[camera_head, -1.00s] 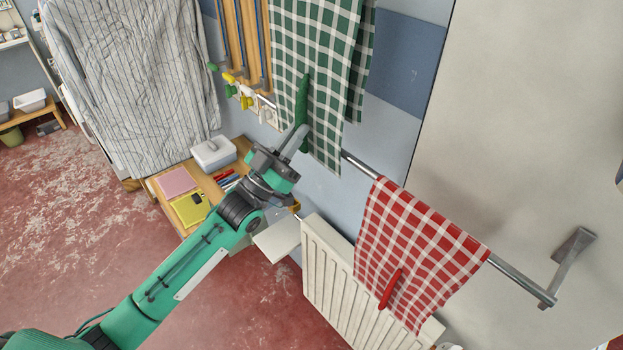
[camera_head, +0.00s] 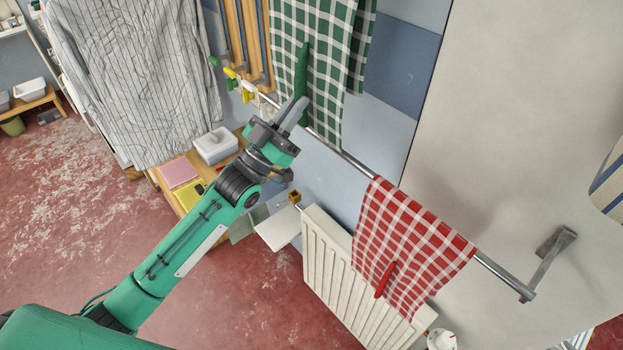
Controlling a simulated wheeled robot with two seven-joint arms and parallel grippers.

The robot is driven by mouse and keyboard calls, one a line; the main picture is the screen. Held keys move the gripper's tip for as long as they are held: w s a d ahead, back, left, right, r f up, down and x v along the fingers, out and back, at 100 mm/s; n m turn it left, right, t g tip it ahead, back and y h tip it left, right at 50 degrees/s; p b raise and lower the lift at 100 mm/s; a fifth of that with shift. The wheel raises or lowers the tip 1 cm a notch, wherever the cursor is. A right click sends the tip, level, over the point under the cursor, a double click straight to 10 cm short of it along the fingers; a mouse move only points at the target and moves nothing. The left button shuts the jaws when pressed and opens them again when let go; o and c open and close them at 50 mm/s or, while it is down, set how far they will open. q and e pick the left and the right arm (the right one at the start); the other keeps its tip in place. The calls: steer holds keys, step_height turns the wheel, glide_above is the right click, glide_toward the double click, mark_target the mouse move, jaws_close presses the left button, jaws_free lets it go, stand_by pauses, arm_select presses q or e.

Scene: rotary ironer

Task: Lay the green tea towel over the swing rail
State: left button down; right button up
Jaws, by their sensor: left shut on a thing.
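The green-and-white checked tea towel (camera_head: 315,25) hangs down at the top centre, its upper part cut off by the picture edge. A second layer shows behind its right side. My left gripper (camera_head: 297,104) is shut on the green tab (camera_head: 302,75) on the towel's front. The metal swing rail (camera_head: 496,269) slants from the upper left to the lower right. The towel's lower edge shows close to the rail's line; I cannot tell whether they touch. My right gripper is not in view.
A red checked towel (camera_head: 408,245) with a red tab hangs over the rail's right part. A white radiator (camera_head: 335,275) stands below. A striped shirt (camera_head: 135,75) hangs at left, above a wooden bench with a white box (camera_head: 216,146). The rail between the towels is bare.

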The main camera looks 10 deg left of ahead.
arm_select(q)
steer(key=s+a, duration=0.5)
steer(key=s, duration=0.1)
steer(key=shift+s, duration=0.2)
stand_by(0.4)
stand_by(0.5)
steer(key=s+a+f+n+t+y+b, duration=0.1)
steer(key=s+f+n+t+y+b, duration=0.1)
steer(key=f+y, duration=0.6)
steer(key=s+f+n+t+y+b, duration=0.3)
steer(key=s+f+n+y, duration=0.2)
steer(key=f, duration=1.2)
steer(key=s+y, duration=0.1)
steer(key=y, duration=0.2)
steer(key=shift+a+n+t+b, duration=0.3)
steer(key=shift+a+b, duration=0.05)
steer(key=shift+a, duration=0.05)
steer(key=shift+d+f, duration=0.1)
steer(key=shift+f, duration=0.05)
